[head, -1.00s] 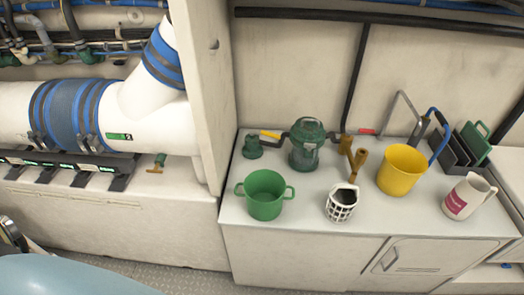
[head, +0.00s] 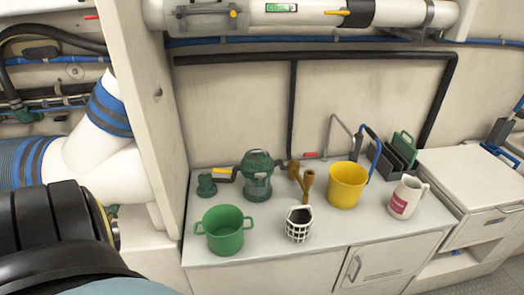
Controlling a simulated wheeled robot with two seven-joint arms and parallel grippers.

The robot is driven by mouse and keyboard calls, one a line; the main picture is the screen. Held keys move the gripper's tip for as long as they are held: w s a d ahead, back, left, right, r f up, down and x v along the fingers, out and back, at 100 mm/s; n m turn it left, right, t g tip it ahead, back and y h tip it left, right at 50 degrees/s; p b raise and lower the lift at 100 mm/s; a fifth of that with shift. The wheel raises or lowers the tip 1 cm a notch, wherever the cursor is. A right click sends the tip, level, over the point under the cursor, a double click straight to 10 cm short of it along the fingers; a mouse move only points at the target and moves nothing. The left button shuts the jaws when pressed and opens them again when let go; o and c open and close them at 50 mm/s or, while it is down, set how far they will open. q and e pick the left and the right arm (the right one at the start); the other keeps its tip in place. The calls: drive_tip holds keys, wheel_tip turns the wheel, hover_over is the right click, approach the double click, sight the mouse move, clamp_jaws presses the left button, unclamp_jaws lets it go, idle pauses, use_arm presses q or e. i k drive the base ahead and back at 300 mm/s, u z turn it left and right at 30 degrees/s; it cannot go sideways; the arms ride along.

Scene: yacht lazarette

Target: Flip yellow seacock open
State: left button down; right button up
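A yellow lever handle (head: 222,170) sits on the pipe between a small green fitting (head: 206,185) and a green strainer with a clear bowl (head: 258,176), at the back left of the white counter. The lever lies roughly level, close to the line of the pipe. Another yellow handle (head: 338,12) is on the white overhead pipe (head: 390,12), beside a green label. A red handle (head: 312,155) is on the pipe right of the strainer.
A white cabinet (head: 470,185) is at right.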

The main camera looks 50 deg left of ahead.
sight(204, 171)
drive_tip(key=z, duration=0.05)
drive_tip(key=i, duration=0.85)
drive_tip(key=u, duration=1.75)
